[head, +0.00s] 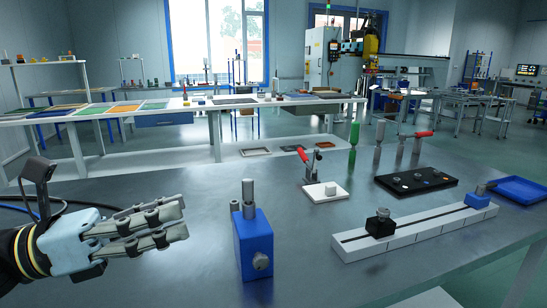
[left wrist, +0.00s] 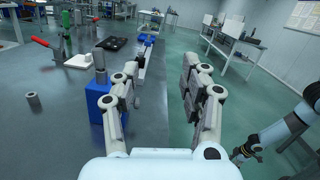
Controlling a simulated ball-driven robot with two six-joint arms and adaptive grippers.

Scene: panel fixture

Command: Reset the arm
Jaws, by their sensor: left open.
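My left gripper (head: 186,220) reaches in from the left in the head view, above the grey table (head: 300,265). Its fingers are apart, with nothing between them. In the left wrist view the open fingers (left wrist: 160,80) frame bare floor beside the table edge. A blue block with a metal pin on top (head: 252,242) stands to the right of the fingertips, apart from them. It also shows behind the left finger in the left wrist view (left wrist: 97,98). A pale blue arm, apparently my right, shows at the right of the left wrist view, its dark gripper (left wrist: 246,152) small and unclear.
A red-handled clamp on a white base (head: 324,191), a black plate (head: 416,181), a white rail (head: 415,232) and a blue tray (head: 519,190) occupy the table's middle and right. A small grey cylinder (left wrist: 33,101) stands at left. The front table surface is mostly clear.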

